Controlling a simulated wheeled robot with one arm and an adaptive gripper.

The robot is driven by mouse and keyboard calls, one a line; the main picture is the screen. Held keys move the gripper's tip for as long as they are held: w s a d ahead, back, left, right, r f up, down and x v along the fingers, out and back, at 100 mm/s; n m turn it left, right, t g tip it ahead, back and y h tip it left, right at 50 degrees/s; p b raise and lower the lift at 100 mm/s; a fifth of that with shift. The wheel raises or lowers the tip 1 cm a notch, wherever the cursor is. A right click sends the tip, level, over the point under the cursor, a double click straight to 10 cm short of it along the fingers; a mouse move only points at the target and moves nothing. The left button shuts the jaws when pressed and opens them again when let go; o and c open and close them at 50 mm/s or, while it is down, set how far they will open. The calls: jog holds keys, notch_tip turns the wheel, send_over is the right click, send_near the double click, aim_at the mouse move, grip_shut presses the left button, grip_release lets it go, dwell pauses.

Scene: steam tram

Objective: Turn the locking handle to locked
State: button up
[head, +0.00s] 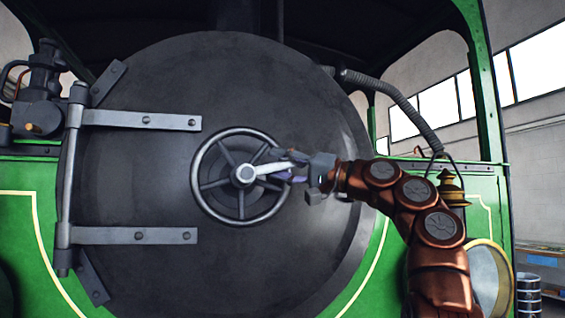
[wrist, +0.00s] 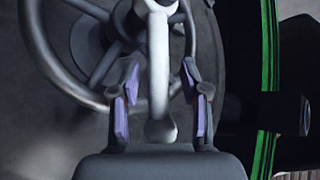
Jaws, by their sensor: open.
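The locking handle (head: 267,168) is a bright metal lever on the hub of the handwheel (head: 240,218), at the middle of the round black smokebox door (head: 300,95). It points right and slightly up from the hub. In the wrist view the handle (wrist: 159,60) runs down from the top to a rounded knob end. My gripper (head: 288,167) is at the handle's outer end. In the wrist view my gripper (wrist: 160,90) is open, with one purple-padded finger on each side of the handle and gaps visible. The handle's outer end is partly hidden in the head view.
The spoked wheel rim (wrist: 62,75) lies close behind the fingers. Two hinge straps (head: 140,120) cross the door's left side. A ribbed hose (head: 395,95) and a brass lamp-like fitting (head: 451,188) are on the right, near my arm.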

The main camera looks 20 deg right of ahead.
jog(key=shift+c, duration=0.5)
grip_shut()
